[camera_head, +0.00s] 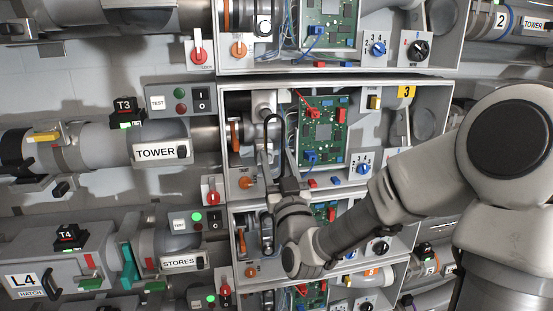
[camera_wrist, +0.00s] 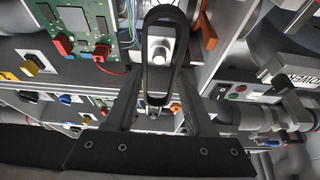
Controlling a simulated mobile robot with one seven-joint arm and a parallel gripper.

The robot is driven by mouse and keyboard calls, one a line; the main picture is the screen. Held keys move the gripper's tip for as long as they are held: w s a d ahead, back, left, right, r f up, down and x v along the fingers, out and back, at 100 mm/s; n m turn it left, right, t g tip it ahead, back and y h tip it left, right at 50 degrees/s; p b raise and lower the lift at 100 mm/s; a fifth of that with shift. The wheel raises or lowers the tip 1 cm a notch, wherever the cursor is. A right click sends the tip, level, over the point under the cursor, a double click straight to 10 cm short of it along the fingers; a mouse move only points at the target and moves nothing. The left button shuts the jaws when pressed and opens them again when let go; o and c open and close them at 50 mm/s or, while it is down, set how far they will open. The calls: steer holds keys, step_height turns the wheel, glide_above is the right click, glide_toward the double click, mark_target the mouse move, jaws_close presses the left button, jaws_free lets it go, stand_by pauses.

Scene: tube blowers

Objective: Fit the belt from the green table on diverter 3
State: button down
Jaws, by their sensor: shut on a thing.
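My gripper (camera_wrist: 158,100) is shut on a black belt (camera_wrist: 166,12), a long narrow loop standing out beyond the fingers. In the head view, the belt (camera_head: 273,118) is upright at the left part of the open diverter 3 box (camera_head: 440,92), which bears a yellow 3 label (camera_head: 406,91). In the head view, my gripper (camera_head: 287,183) comes from below, near the box's lower edge. In the wrist view a silver round part (camera_wrist: 160,49) shows through the loop; I cannot tell whether the belt touches it. The green table is not in view.
A green circuit board (camera_head: 322,131) with red and blue connectors is right of the belt. An orange lever (camera_head: 235,136) is at its left. Similar open boxes lie above and below. A TOWER tube (camera_head: 155,152) is on the left.

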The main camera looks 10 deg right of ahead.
steer(key=shift+f, duration=0.1)
steer(key=w+b, duration=0.2)
steer(key=shift+w+f, duration=0.1)
steer(key=shift+w, duration=0.25)
steer(key=shift+w+b, duration=1.1)
steer(key=shift+w, duration=0.95)
steer(key=shift+b, duration=0.75)
steer(key=shift+w+b, duration=0.65)
steer(key=shift+w, duration=0.45)
steer(key=shift+b, duration=0.9)
stand_by(0.5)
steer(key=shift+w+b, duration=0.35)
steer(key=shift+b, duration=0.15)
stand_by(0.5)
